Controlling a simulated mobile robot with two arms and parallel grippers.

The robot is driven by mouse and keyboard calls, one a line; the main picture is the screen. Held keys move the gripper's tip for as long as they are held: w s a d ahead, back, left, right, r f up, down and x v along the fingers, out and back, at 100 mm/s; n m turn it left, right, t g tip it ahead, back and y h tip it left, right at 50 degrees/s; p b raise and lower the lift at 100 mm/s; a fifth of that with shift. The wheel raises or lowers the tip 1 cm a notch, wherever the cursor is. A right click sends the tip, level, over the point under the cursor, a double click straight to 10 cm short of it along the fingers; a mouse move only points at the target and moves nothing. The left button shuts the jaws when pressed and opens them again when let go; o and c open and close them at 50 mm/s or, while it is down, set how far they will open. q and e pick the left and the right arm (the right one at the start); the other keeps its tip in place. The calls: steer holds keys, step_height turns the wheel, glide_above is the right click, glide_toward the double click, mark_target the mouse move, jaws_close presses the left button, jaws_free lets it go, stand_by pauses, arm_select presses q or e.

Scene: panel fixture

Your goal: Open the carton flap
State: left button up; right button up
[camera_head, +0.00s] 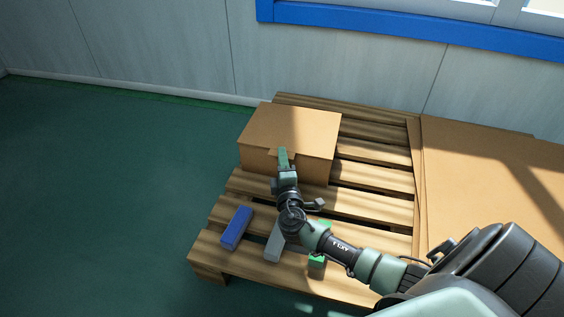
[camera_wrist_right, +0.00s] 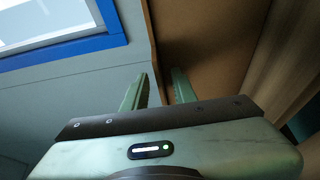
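The brown carton (camera_head: 257,160) stands at the back left of the pallet in the head view. Its top flap (camera_head: 290,122) lies flat across the top, with a small tab (camera_head: 272,152) at the front edge. My right gripper (camera_head: 283,157) reaches up to that front edge, its fingers at the tab. In the right wrist view, the right gripper's two green fingers (camera_wrist_right: 156,86) stand apart, with a brown cardboard edge (camera_wrist_right: 154,60) between them. I cannot tell whether they touch it. My left gripper is not in view.
The carton stands on a wooden pallet (camera_head: 240,187). Flat cardboard sheets (camera_head: 470,170) cover the right side. The wall is close behind.

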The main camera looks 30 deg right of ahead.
steer(key=shift+w+d, duration=0.1)
steer(key=shift+w, duration=0.1)
jaws_close()
stand_by(1.4)
